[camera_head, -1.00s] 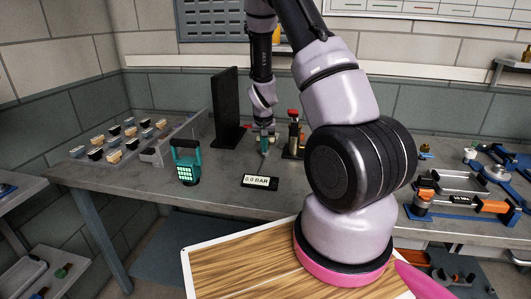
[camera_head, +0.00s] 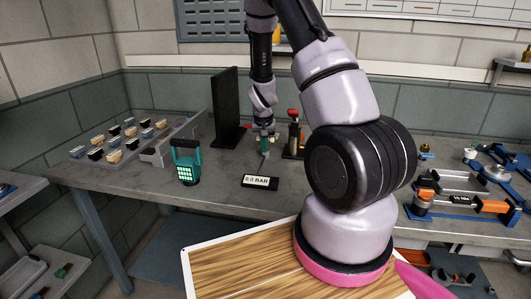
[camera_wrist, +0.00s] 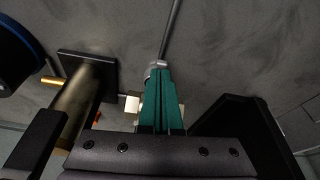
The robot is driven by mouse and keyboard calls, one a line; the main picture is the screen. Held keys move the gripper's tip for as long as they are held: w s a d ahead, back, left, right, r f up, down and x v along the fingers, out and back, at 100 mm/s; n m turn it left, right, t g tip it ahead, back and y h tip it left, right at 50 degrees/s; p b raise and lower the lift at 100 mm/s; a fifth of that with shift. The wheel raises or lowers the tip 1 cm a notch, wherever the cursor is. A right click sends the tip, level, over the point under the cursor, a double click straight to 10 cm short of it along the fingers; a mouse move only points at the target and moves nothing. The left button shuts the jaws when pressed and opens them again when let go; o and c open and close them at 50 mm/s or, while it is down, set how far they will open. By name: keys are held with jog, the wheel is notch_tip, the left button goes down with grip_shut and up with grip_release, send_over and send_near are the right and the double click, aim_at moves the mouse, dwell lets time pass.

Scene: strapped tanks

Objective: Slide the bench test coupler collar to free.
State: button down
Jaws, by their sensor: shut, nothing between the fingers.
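My gripper (camera_head: 264,152) is low over the bench in the head view, beside the upright dark panel. In the wrist view its teal fingers (camera_wrist: 161,103) are together, with nothing seen between them. A pale metal ring-like part (camera_wrist: 156,67), apparently the coupler collar, shows just beyond the fingertips, with a grey rod or hose (camera_wrist: 171,30) running from it. Whether the fingers touch it I cannot tell. A brass-coloured cylinder (camera_wrist: 84,95) on a dark square plate stands left of the fingers. In the head view my gripper hides the coupler.
A black display (camera_head: 260,182) reading 0.0 BAR lies in front of my gripper. The dark panel (camera_head: 228,110) stands left of it, and a red-topped fixture (camera_head: 293,135) right. A teal device (camera_head: 187,163) and a tray of small parts (camera_head: 125,142) are farther left.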

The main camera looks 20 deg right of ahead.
jog(key=shift+f, duration=0.45)
jog(key=shift+r, duration=2.6)
